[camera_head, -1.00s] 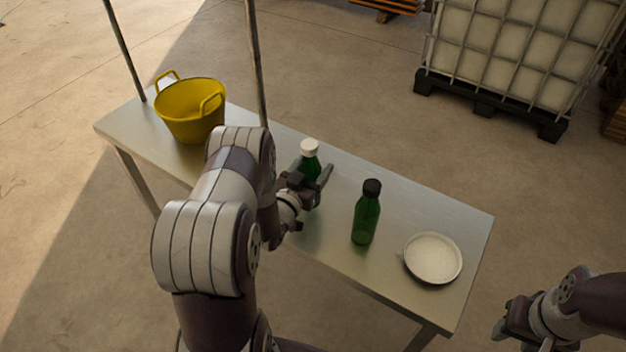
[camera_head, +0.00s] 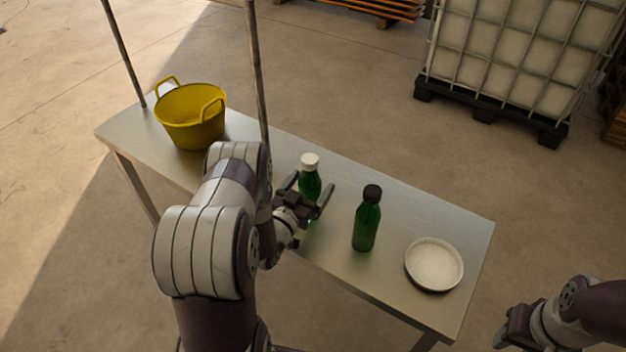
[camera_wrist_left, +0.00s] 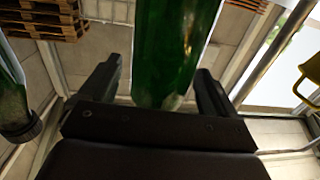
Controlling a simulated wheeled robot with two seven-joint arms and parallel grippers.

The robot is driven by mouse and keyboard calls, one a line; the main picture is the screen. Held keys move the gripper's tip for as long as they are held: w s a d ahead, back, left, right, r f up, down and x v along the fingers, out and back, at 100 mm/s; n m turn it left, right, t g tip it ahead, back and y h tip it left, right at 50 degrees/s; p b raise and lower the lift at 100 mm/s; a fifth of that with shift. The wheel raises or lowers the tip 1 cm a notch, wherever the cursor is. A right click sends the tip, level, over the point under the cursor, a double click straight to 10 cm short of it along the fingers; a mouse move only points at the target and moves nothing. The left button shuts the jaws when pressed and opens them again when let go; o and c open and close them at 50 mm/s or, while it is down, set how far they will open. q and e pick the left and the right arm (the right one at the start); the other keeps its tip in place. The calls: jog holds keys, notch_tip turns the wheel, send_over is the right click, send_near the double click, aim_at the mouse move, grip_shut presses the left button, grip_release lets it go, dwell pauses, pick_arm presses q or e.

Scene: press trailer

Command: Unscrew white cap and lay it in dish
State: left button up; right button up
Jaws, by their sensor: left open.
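A green bottle with a white cap (camera_head: 310,160) stands upright on the metal table; its green body (camera_head: 310,184) shows below the cap. My left gripper (camera_head: 308,190) is open, with one finger on each side of this bottle's body, below the cap. In the left wrist view the green body (camera_wrist_left: 170,50) sits between the two spread fingers (camera_wrist_left: 160,90), with gaps on both sides; its cap is out of that view. The white round dish (camera_head: 434,265) lies empty at the table's right end. My right gripper (camera_head: 510,328) is off the table at lower right; its fingers are unclear.
A second green bottle with a black cap (camera_head: 367,222) stands between the white-capped bottle and the dish. A yellow tub (camera_head: 190,118) stands at the table's left end. A thin upright post (camera_head: 258,80) rises behind my left arm. The metal table (camera_head: 440,218) is bare behind the dish.

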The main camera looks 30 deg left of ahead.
aim_at(308, 168)
pick_arm(q)
jog(key=s, duration=0.9)
jog(key=shift+s+p, duration=0.3)
jog(key=shift+p, duration=0.05)
jog(key=d+r+n+g+y+p, duration=0.2)
jog(key=d+n+g+y+p, duration=0.1)
jog(key=d+g+p, duration=0.15)
jog(key=shift+n+y, duration=0.3)
jog(key=shift+y, duration=0.4)
jog(key=x, duration=0.8)
jog(key=a+f+b+x, duration=0.1)
jog(key=x, duration=0.3)
jog(key=shift+s+f, duration=0.1)
jog(key=shift+s, duration=0.4)
jog(key=shift+c, duration=0.6)
jog(key=c, duration=1.2)
notch_tip(308, 168, up, 10)
jog(key=shift+r+p, duration=0.1)
jog(key=shift+p, duration=1)
jog(key=shift+c, duration=0.2)
